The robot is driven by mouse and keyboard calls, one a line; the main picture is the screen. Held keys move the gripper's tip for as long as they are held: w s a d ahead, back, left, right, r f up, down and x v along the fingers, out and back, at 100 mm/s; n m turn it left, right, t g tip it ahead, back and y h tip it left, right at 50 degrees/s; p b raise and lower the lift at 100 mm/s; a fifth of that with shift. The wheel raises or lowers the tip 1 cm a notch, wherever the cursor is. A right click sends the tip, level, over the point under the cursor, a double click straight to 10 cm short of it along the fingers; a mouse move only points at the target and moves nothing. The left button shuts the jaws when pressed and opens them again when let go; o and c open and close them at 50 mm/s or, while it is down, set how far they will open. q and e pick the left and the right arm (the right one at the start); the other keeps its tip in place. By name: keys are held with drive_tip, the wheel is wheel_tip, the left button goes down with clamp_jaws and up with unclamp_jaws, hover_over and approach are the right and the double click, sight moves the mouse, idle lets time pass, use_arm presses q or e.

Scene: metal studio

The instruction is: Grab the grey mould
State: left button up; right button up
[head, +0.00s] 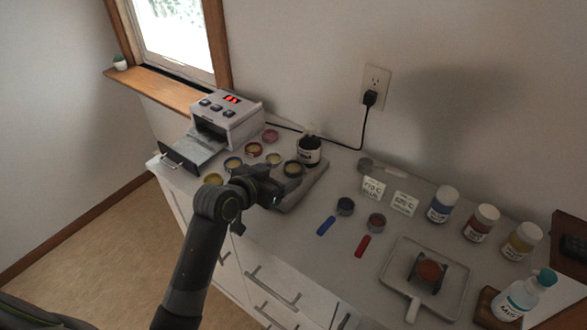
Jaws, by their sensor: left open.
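Several small round moulds or dishes stand on the worktop. My right gripper is out of view.
A small oven (228,117) with its door open is at the back left. A dark jar (309,151) stands behind my gripper. Blue (326,226) and red (362,246) spoons, cards, bottles (443,204) and a handled tray (403,282) are to the right.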

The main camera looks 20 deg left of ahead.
sight(296, 167)
use_arm(q)
drive_tip(key=shift+x, duration=1.85)
drive_tip(key=c, duration=1.1)
drive_tip(key=shift+r, duration=0.15)
